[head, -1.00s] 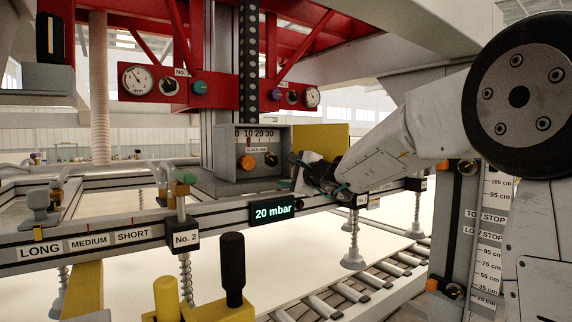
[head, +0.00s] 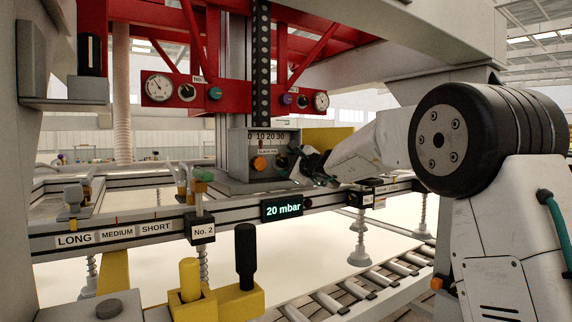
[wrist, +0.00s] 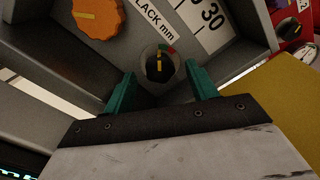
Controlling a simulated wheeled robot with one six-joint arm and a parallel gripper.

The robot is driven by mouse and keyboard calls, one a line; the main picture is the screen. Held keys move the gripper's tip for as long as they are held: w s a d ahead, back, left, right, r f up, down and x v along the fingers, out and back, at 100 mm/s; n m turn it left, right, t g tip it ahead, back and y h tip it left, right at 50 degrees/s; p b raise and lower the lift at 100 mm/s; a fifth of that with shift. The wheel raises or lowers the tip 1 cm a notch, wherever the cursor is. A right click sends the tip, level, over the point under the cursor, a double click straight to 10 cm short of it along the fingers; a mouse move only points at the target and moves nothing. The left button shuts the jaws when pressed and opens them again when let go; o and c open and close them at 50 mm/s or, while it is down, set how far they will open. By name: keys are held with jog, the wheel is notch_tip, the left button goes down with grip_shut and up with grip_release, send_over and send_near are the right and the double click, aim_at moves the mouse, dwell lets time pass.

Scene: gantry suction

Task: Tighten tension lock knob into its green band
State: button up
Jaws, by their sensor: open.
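The tension lock knob appears to be the black knob (wrist: 160,65) with a yellow mark, on the grey slack gauge box (head: 238,152). In the wrist view a small green band (wrist: 168,48) and some red show at its upper right edge. The yellow mark stands nearly upright, apart from the green. My gripper (wrist: 160,70) is open, its two teal fingers on either side of the knob. I cannot tell whether they touch it. In the head view my gripper (head: 296,164) is at the box's right front, largely hiding the knob.
An orange knob (wrist: 100,17) is close to the left on the same face, below the scale (wrist: 207,20). A yellow block (head: 328,138) stands right of the box. The rail with the 20 mbar display (head: 283,208) runs below my gripper.

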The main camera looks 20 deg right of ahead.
jog(key=shift+w+a, duration=0.25)
jog(key=shift+w, duration=0.2)
jog(key=c, duration=1)
jog(key=shift+m, duration=1.1)
jog(key=o, duration=1)
jog(key=shift+v, duration=3.95)
